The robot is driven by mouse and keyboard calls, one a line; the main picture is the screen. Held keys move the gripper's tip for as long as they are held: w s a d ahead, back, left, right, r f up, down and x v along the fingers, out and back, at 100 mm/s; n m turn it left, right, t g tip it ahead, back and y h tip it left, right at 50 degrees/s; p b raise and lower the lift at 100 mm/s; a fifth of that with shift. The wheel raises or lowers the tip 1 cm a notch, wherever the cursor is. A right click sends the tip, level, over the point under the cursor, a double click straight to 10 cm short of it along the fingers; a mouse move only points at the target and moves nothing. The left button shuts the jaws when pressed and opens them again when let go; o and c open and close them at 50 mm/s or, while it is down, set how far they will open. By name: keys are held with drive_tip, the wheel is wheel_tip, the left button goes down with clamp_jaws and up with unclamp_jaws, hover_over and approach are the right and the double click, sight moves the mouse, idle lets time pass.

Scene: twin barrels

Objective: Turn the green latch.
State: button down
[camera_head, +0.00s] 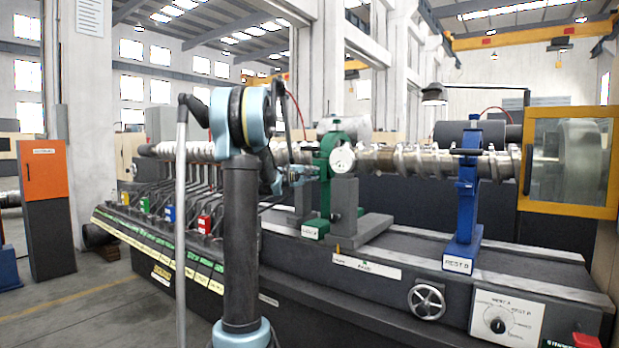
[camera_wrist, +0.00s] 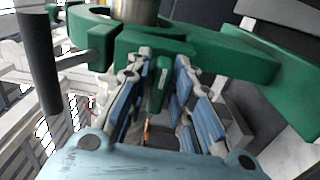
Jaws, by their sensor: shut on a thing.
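The green steady rest (camera_head: 326,190) stands on the machine bed and holds the long screw shaft. It also fills the top of the wrist view (camera_wrist: 255,55). Its green latch (camera_wrist: 161,80) hangs as a short tab below the green body, between my fingers. My gripper (camera_wrist: 160,66) is shut on the green latch, with one blue-padded finger on each side. In the head view my gripper (camera_head: 300,173) reaches the left side of the green rest. The latch itself is too small to make out there.
A blue rest (camera_head: 467,200) supports the shaft (camera_head: 400,161) farther right. Several levers with coloured blocks line the bed's left. A handwheel (camera_head: 427,300) and a control panel (camera_head: 506,318) are at front right.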

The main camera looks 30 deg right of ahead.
drive_tip(key=c, duration=1.6)
unclamp_jaws()
drive_tip(key=shift+f, duration=0.15)
drive_tip(key=v, duration=1.2)
drive_tip(key=shift+f, duration=0.1)
drive_tip(key=s+a+f+m+g+y, duration=0.2)
drive_tip(key=s+a+f+y, duration=0.6)
drive_tip(key=s+a+f, duration=1)
drive_tip(key=s+a+f+m+g+y, duration=0.2)
drive_tip(key=s+a+f+y, duration=0.6)
drive_tip(key=s+a+f, duration=1)
drive_tip(key=s+a, duration=0.1)
drive_tip(key=a, duration=0.4)
drive_tip(key=shift+a+g+y, duration=0.2)
drive_tip(key=shift+g+y, duration=0.1)
